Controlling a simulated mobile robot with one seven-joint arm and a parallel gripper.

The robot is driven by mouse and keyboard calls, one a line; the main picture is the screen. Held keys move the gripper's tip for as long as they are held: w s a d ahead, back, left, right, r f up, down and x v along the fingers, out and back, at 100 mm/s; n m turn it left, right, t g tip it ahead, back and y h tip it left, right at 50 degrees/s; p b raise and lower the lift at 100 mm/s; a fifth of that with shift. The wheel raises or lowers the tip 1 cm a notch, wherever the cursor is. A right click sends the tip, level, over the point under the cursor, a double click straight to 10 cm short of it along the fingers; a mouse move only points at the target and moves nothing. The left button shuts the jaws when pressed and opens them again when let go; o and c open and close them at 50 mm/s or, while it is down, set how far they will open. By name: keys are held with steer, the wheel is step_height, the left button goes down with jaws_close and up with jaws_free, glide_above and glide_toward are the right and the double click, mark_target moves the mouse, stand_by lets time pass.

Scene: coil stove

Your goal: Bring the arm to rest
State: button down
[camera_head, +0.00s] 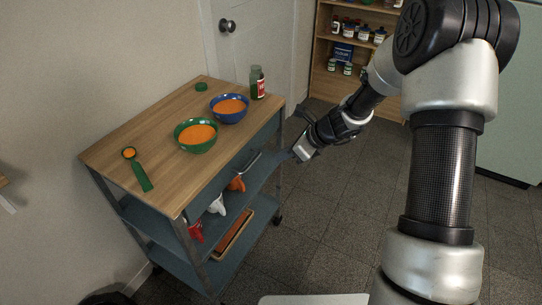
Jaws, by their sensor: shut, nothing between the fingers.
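My arm reaches in from the right side of the view and bends down towards the cart. My gripper (296,154) is shut and empty. It is in the air in front of the wooden-topped cart (130,150), near its drawer handle; I cannot tell whether it touches the cart. On the cart top stand a green bowl (196,147) and a blue bowl (229,118), both with orange contents. A green spoon (140,175) with orange in its scoop lies at the near left.
A jar with a red label (257,83) and a green lid (201,87) are on the cart's far side. Cart shelves hold several items, including a tray (232,236). A wooden shelf unit (322,75) stands at the back. The floor (335,215) right of the cart is clear.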

steer(key=s+d+r+n+h+p, duration=0.1)
steer(key=s+d+r+n, duration=0.1)
steer(key=s+r+n, duration=0.55)
steer(key=s+d+r+n+h, duration=0.2)
steer(key=s+r+n, duration=0.3)
steer(key=s+r, duration=0.5)
steer(key=s+d+r+n+t+h+p, duration=0.1)
steer(key=s+d+r+n+h, duration=0.15)
steer(key=s+r+n, duration=0.3)
steer(key=s+d+r+n+t+h, duration=0.1)
steer(key=s+d+r+n+h, duration=0.1)
steer(key=s+d+r+n, duration=0.35)
step_height(320, 180, up, 14)
steer(key=s+a+p, duration=0.1)
steer(key=p, duration=1.4)
steer(key=shift+s+a+g+p, duration=0.25)
steer(key=shift+a+g+p, duration=0.05)
steer(key=shift+a+p, duration=0.1)
steer(key=shift+n, duration=0.25)
